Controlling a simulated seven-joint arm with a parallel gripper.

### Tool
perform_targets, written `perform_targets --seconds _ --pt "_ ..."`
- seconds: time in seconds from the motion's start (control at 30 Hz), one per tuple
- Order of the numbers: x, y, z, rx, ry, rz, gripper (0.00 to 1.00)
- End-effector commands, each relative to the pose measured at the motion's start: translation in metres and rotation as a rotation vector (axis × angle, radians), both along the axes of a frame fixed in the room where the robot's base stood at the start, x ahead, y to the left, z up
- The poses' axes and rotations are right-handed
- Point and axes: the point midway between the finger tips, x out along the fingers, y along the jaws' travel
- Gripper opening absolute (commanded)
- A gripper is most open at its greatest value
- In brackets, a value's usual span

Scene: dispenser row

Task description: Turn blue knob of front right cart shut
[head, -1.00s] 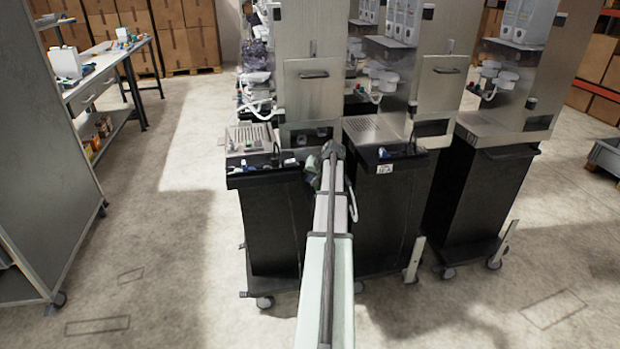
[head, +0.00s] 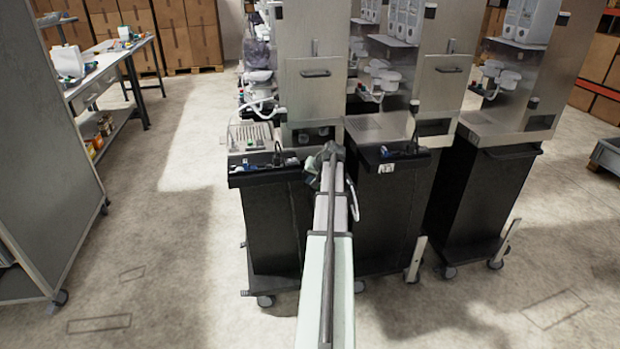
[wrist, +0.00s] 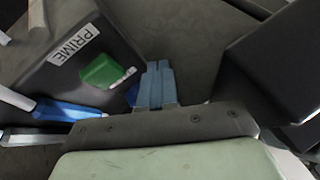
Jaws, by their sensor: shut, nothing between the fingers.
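My gripper (head: 326,158) is at the end of my arm, between the left cart (head: 275,225) and the middle cart (head: 392,215), at tray height. The wrist view shows its blue-grey fingers (wrist: 157,85) pressed together and empty. Just left of them is a green block with a pale tip (wrist: 100,70), and a small blue piece (wrist: 132,95) partly hidden beside the fingers. A long blue part (wrist: 65,111) with a pale left end lies further left, near a "PRIME" label (wrist: 75,43). I cannot tell which blue part is the knob, or whether the fingers touch the small piece.
A third cart (head: 470,200) stands at the right. In the wrist view a dark box-like body (wrist: 285,65) is close on the right. A workbench (head: 100,75) stands at the back left, with a grey panel (head: 40,150) nearer. Open floor lies left of the carts.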

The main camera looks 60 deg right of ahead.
Motion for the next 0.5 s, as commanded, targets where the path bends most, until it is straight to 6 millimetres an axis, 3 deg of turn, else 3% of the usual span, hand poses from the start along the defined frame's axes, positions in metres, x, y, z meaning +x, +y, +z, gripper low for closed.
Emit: perform_targets --seconds 0.17,0.5 --pt "-0.008 0.002 0.010 -0.001 -0.001 0.000 0.00" --pt "-0.045 0.012 0.061 -0.001 -0.001 -0.001 0.00"
